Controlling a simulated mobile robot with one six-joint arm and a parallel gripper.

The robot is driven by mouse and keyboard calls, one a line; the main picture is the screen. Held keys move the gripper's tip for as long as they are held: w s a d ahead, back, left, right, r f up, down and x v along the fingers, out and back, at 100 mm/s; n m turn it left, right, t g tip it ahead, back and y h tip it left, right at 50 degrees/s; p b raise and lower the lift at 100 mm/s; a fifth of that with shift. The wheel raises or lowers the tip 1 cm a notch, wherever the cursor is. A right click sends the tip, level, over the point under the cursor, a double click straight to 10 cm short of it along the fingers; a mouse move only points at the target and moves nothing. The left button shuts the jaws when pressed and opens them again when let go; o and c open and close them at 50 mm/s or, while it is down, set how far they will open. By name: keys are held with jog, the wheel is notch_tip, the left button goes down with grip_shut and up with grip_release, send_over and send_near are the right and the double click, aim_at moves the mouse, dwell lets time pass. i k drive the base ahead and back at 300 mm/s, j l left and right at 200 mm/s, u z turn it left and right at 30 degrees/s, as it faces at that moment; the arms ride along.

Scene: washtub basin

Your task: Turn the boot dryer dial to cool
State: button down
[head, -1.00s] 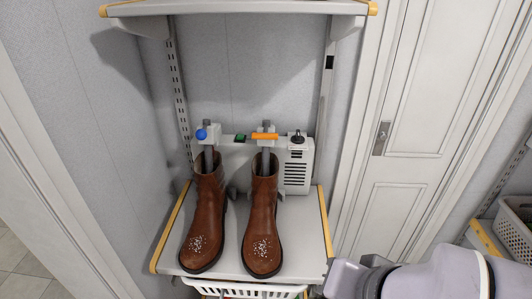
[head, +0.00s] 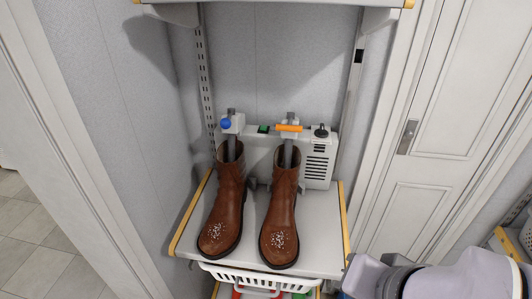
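The boot dryer (head: 320,160) is a light grey unit with a vent grille, standing at the back of the shelf. A black dial (head: 321,131) sits on its top right; its setting is too small to read. An orange handle (head: 289,128), a green switch (head: 263,129) and a blue knob (head: 226,124) are also on the dryer. Two brown boots (head: 229,205) (head: 281,207) stand upright in front, over the dryer's tubes. Part of my arm shows at the lower right, but my gripper is out of view.
The boots stand on a grey shelf (head: 318,236) with yellow edge trim. Another shelf (head: 280,3) hangs above. A white basket (head: 253,279) is below. A white door (head: 405,190) is to the right, and a crate is at the far right edge.

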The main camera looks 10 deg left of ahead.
aim_at(321, 133)
jog(key=j+z, duration=0.25)
jog(key=j, duration=0.3)
jog(key=k+j+z, duration=0.2)
jog(key=j, duration=0.3)
jog(key=j+z, duration=0.25)
jog(key=j, duration=0.25)
jog(key=i, duration=0.45)
